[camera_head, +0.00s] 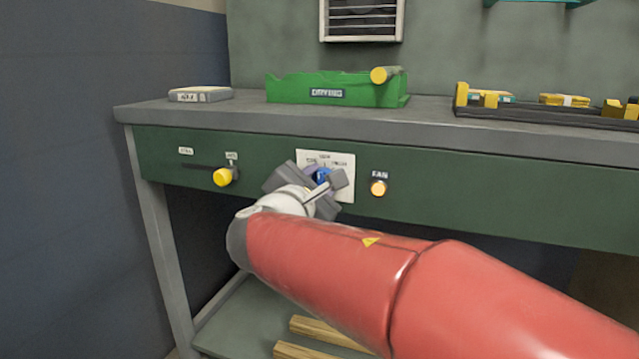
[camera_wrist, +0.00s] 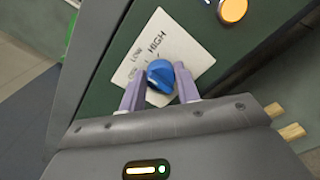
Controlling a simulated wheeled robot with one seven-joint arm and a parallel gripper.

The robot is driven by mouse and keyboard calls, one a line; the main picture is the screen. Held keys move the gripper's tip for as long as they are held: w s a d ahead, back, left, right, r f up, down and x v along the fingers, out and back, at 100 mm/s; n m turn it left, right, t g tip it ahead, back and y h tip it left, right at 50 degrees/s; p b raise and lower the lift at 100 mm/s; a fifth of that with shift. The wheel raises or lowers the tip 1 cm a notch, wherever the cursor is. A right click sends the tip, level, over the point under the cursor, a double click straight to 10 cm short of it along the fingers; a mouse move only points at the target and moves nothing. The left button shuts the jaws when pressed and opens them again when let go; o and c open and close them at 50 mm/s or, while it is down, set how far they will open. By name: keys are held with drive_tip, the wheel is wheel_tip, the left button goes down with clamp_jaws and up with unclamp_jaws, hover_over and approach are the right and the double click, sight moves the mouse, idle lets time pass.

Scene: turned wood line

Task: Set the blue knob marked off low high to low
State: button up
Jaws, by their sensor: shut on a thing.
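The blue knob (camera_head: 323,175) sits on a white label plate (camera_head: 346,166) on the green front panel of the bench. It also shows in the wrist view (camera_wrist: 160,75), where the plate (camera_wrist: 185,52) carries the words OFF, LOW and HIGH. My gripper (camera_wrist: 160,90) is shut on the blue knob, with one pale finger on each side of it. In the head view my gripper (camera_head: 321,181) partly covers the knob and plate. I cannot clearly tell which mark the knob points at.
An amber button marked FAN (camera_head: 378,188) is right of the plate. A yellow slider handle (camera_head: 222,177) is to the left. On the bench top (camera_head: 435,110) are a grey box (camera_head: 201,94), a green DRYING tray (camera_head: 300,91) and a dark tray (camera_head: 545,113). Wood strips (camera_head: 325,331) lie below.

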drive_tip(key=o, duration=1)
drive_tip(key=shift+s, duration=0.1)
drive_tip(key=v, duration=0.7)
drive_tip(key=shift+s+a, duration=0.15)
drive_tip(key=shift+s, duration=0.2)
